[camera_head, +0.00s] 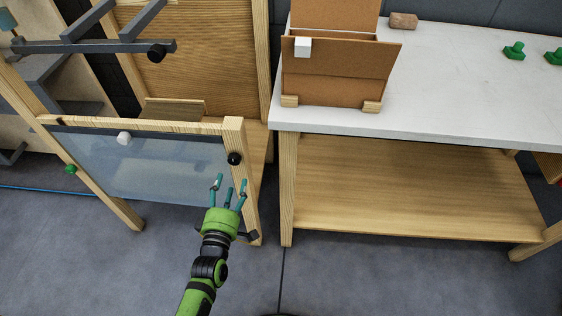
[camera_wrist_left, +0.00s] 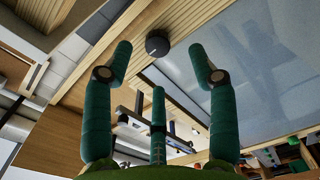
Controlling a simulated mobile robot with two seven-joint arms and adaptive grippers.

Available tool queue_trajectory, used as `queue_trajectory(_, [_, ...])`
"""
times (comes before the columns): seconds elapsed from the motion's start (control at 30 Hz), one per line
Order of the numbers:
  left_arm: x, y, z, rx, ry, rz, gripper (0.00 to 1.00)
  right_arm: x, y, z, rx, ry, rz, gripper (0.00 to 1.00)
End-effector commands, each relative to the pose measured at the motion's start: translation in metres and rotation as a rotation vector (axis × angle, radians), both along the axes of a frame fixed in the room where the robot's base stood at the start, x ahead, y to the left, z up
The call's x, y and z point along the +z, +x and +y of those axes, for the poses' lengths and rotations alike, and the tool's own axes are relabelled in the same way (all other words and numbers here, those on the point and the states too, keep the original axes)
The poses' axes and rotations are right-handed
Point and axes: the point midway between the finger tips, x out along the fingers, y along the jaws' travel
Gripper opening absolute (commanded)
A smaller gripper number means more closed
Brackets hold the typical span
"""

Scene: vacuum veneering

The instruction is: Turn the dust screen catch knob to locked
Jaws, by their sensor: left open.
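The dust screen (camera_head: 150,170) is a translucent panel in a pale wooden frame at the left of the head view. A round black knob (camera_head: 234,158) sits on the frame's right post, near its top; it looks like the catch knob. The same dark knob (camera_wrist_left: 157,43) shows in the left wrist view on a wooden bar, beyond the fingertips. Its locked or unlocked position is too small to read. My left gripper (camera_head: 229,186), with green three-finger jaws, is open and empty just below the knob. The fingers (camera_wrist_left: 159,66) are spread and apart from it.
A white knob (camera_head: 124,138) is on the screen's top edge and a green knob (camera_head: 71,169) on its left side. A grey bar with another black knob (camera_head: 156,53) hangs above. A white-topped table (camera_head: 450,90) with a brown box (camera_head: 340,75) stands right.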

Motion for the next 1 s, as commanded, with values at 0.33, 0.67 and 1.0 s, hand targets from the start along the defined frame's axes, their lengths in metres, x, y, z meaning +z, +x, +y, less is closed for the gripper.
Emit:
queue_trajectory(0.33, [0.01, 0.043, 0.0, 0.006, -0.025, -0.027, 0.58, -0.002, -0.001, 0.025, 0.005, 0.032, 0.0, 0.0])
queue_trajectory(0.67, [0.008, 0.072, -0.001, 0.007, -0.024, -0.022, 0.58, -0.003, 0.0, 0.02, 0.003, 0.027, -0.002, 0.0])
queue_trajectory(1.0, [0.008, 0.073, -0.001, 0.006, -0.023, -0.021, 0.18, -0.003, 0.0, 0.013, -0.001, 0.017, -0.002, 0.0])
